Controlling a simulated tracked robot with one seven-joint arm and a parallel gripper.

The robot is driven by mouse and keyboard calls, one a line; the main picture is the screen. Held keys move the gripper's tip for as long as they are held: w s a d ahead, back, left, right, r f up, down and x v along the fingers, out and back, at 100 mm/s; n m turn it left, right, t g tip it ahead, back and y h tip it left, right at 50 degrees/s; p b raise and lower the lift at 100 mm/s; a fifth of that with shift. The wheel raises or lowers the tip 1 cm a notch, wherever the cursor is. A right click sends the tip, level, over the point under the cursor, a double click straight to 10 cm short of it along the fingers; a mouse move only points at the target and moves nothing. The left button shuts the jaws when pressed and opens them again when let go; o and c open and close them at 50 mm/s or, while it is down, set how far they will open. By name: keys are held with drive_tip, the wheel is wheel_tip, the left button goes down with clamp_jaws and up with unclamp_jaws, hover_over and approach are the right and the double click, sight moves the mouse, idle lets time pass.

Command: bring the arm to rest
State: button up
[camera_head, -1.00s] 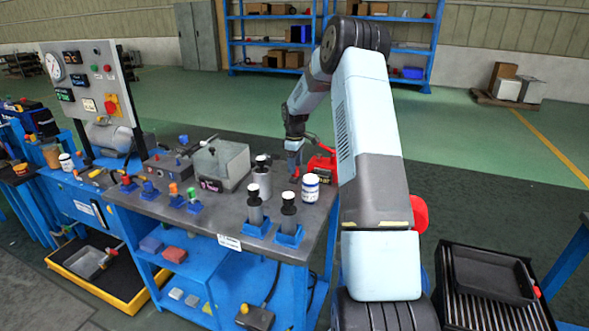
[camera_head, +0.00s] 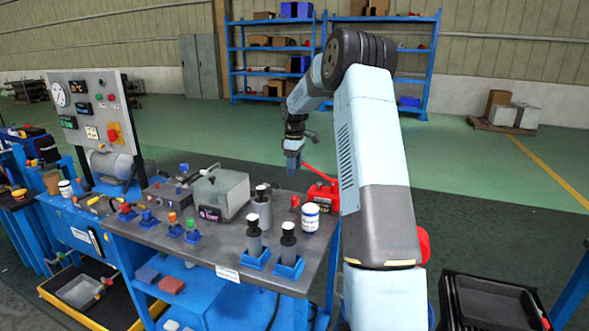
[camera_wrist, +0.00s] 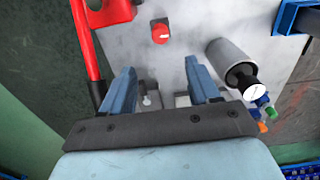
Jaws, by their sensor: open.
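My gripper (camera_head: 293,158) hangs above the back right part of the grey bench top (camera_head: 215,238), fingers pointing down. In the wrist view my gripper (camera_wrist: 162,88) shows two blue fingers spread apart with nothing between them. A red knob (camera_head: 295,201) stands on the bench below it and also shows ahead of the fingers in the wrist view (camera_wrist: 160,31). A grey cylinder with a black-and-white top (camera_head: 262,207) stands beside the knob. My arm hides part of the bench's right side.
A red device with a long red handle (camera_head: 322,190) stands close to my gripper; the handle also shows left of the fingers in the wrist view (camera_wrist: 86,42). Open floor lies behind.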

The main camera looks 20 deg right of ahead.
drive_tip(key=s+a+r+m+t+h, duration=0.1)
drive_tip(key=s+a+r+m, duration=0.1)
drive_tip(key=s+a+r, duration=0.6)
drive_tip(key=s+a+r+m+t, duration=0.2)
drive_tip(key=s+a+r, duration=0.3)
drive_tip(key=s+r, duration=0.65)
drive_tip(key=s+a+f+m+t, duration=0.1)
drive_tip(key=s+a+m, duration=0.1)
drive_tip(key=s, duration=1.2)
drive_tip(key=s+a+f+m+t+y, duration=0.1)
drive_tip(key=s+a+m, duration=0.2)
drive_tip(key=s, duration=1.1)
drive_tip(key=shift+t, duration=0.3)
drive_tip(key=shift+f, duration=0.1)
